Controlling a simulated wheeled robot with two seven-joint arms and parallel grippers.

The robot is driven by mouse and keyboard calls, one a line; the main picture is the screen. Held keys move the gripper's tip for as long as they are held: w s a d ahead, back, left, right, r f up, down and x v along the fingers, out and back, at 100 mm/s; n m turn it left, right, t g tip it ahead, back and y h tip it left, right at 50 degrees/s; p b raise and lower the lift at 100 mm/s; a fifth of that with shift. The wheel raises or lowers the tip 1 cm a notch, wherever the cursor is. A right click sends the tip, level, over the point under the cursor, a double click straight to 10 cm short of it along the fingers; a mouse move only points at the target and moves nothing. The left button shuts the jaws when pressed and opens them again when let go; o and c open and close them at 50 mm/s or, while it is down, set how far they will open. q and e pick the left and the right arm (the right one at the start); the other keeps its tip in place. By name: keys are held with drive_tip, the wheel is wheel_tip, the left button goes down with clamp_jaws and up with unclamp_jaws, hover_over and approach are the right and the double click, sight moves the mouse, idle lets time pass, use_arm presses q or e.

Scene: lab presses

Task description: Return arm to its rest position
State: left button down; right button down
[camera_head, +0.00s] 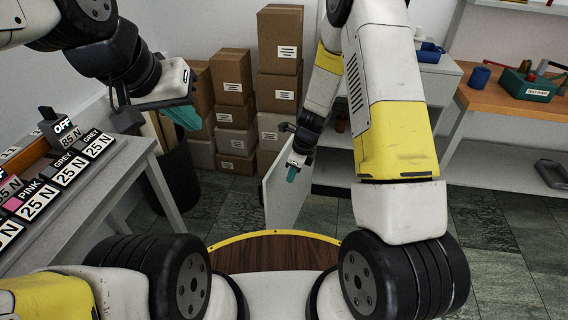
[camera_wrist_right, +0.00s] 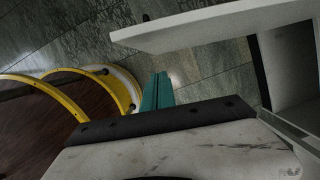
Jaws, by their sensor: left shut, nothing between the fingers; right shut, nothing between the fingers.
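My left gripper (camera_head: 184,116) has teal fingers and is shut and empty. It is at the upper left of the head view, above the floor between the grey table and the stacked boxes. My right gripper (camera_head: 292,173) also has teal fingers and is shut and empty. It hangs low in the middle of the head view, in front of a white panel (camera_head: 284,192). In the right wrist view the right gripper's teal fingers (camera_wrist_right: 157,92) lie side by side above the floor. My right arm reaches down from the top of the head view.
A grey table (camera_head: 95,185) with labelled blocks (camera_head: 70,168) stands at the left. Cardboard boxes (camera_head: 280,50) are stacked at the back beside a dark bin (camera_head: 175,180). A wooden bench (camera_head: 510,105) with a green box (camera_head: 530,84) is at the right. Tiled floor (camera_head: 490,240) is clear at lower right.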

drive_tip(key=s+d+r+n+t, duration=0.1)
drive_tip(key=s+r+n, duration=0.25)
drive_tip(key=r, duration=0.55)
drive_tip(key=s+d+r+n+t+y, duration=0.15)
drive_tip(key=r+n, duration=0.25)
drive_tip(key=r, duration=0.5)
drive_tip(key=s+d+r+n, duration=0.1)
drive_tip(key=s+r+n, duration=0.25)
drive_tip(key=r, duration=0.55)
drive_tip(key=s+d+r+n+t+h, duration=0.1)
drive_tip(key=s+d+r+n, duration=0.1)
drive_tip(key=s+r+n, duration=0.3)
drive_tip(key=s+d+r+n+t+h, duration=0.1)
drive_tip(key=s+d+r+n, duration=0.2)
drive_tip(key=s+n, duration=0.4)
drive_tip(key=shift+s+r, duration=0.85)
drive_tip(key=shift+s, duration=0.35)
